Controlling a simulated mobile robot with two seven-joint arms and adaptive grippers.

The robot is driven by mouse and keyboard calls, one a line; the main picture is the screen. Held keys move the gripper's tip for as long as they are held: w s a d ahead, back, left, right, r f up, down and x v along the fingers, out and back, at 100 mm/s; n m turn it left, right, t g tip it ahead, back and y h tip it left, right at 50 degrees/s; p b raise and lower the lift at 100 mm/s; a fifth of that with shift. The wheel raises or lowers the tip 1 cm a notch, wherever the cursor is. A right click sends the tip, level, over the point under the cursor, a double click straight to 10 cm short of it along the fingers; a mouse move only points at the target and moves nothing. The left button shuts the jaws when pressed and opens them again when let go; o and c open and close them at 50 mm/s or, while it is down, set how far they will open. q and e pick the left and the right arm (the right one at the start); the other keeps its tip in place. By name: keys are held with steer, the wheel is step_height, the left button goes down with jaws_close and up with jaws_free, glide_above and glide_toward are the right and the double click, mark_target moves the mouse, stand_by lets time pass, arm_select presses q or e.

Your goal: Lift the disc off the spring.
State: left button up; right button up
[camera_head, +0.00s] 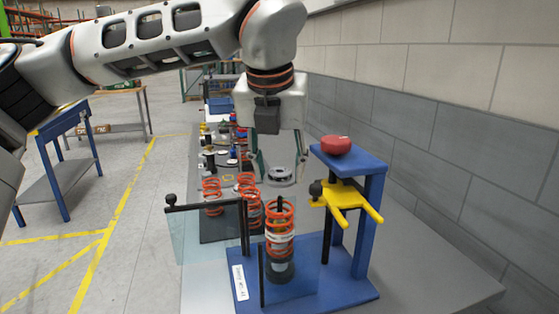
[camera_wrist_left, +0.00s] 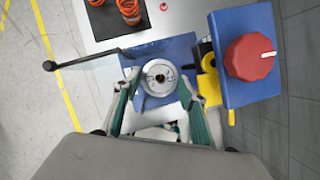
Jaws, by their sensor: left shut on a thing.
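My left gripper (camera_head: 282,176) comes down from above and is shut on the grey metal disc (camera_head: 283,174). In the left wrist view the disc (camera_wrist_left: 158,78) sits between the two fingertips, with its face toward the camera. The orange spring (camera_head: 281,236) stands upright around a dark rod on the blue fixture (camera_head: 318,292). The disc is above the spring's top, with a visible gap between them. In the left wrist view the spring is hidden behind the disc. My right gripper is not in view.
A yellow fork (camera_head: 346,203) and a blue post with a red knob (camera_head: 336,145) stand close on the right. A clear guard with a black bar (camera_head: 205,207) is at the left. More orange springs (camera_head: 212,196) stand behind. A brick wall borders the right.

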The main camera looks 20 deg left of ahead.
mark_target(278, 176)
arm_select(q)
steer(key=shift+f+b, duration=0.5)
steer(key=shift+f, duration=1.15)
